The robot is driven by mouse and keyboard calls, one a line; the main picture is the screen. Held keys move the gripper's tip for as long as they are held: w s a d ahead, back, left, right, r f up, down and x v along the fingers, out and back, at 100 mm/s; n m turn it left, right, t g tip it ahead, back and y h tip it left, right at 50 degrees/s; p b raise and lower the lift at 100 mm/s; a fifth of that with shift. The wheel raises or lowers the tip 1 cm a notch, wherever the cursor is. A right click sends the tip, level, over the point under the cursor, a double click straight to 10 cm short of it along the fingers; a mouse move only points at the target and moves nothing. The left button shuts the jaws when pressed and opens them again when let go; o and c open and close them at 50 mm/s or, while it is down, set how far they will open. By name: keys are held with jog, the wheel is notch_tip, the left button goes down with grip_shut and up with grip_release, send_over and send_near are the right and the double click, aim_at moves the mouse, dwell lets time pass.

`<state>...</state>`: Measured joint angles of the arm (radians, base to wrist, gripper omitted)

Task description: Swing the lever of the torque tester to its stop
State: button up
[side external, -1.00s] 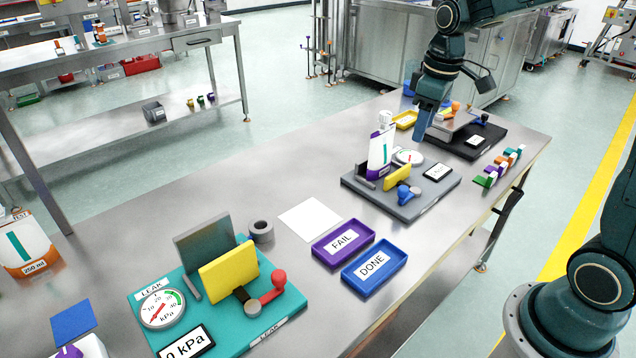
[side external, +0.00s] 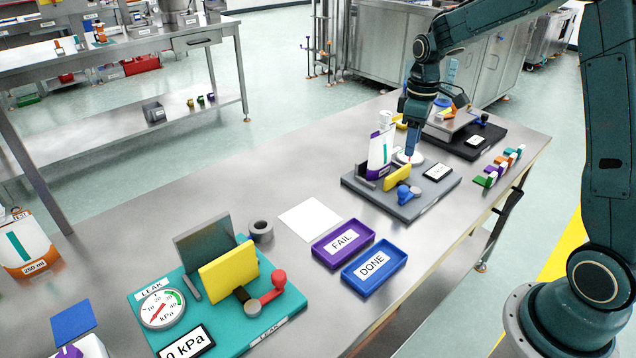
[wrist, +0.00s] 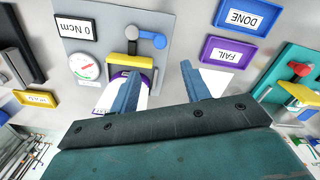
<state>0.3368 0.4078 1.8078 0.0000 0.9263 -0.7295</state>
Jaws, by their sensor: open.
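The torque tester is a grey plate (side external: 392,207) with a yellow jaw block (side external: 397,178), a dial and a display, which reads 0 Ncm (wrist: 82,33) in the wrist view. Its blue lever (side external: 405,192) lies at the front of the plate; in the wrist view the lever (wrist: 148,37) extends right from a grey pivot. A white pouch with a purple base (side external: 381,152) stands upright behind the yellow block. My gripper (side external: 412,150) is above the back of the tester, beside the pouch. In the wrist view my gripper (wrist: 159,68) is open; one finger partly hides the pouch.
A purple FAIL tray (side external: 342,242), a blue DONE tray (side external: 374,268) and a white sheet (side external: 310,218) lie left of the tester. The teal leak tester (side external: 215,330) is nearer the camera. A black-based device (side external: 466,140) stands behind; small coloured clips (side external: 497,168) line the right edge.

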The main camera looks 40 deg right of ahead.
aim_at(404, 187)
notch_tip(404, 187, down, 13)
jog(key=shift+r, duration=0.1)
dwell(0.5)
grip_shut()
